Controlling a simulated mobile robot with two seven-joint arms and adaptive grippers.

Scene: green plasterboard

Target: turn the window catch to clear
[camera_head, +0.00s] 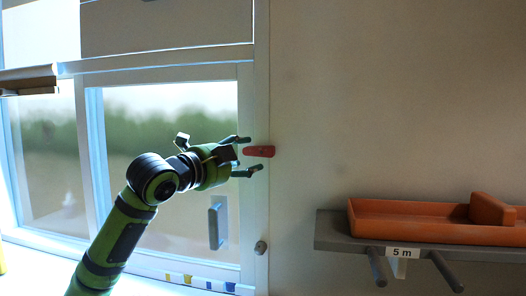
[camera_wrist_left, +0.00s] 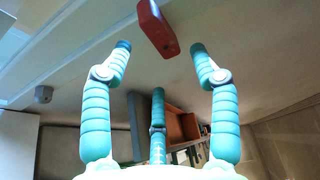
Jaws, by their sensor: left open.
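The window catch (camera_head: 259,151) is a small red handle on the right side of the white window frame (camera_head: 246,215). It lies roughly level in the head view. My left gripper (camera_head: 245,155) is open, with its fingers above and below the catch's left end. In the left wrist view the catch (camera_wrist_left: 157,28) shows ahead, between and beyond the spread fingertips of the gripper (camera_wrist_left: 160,60). I see no finger touching it. My right gripper is not in view.
A grey shelf (camera_head: 335,232) marked "5 m" with an orange tray (camera_head: 400,209) juts from the wall at right. The wall right of the catch is clear.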

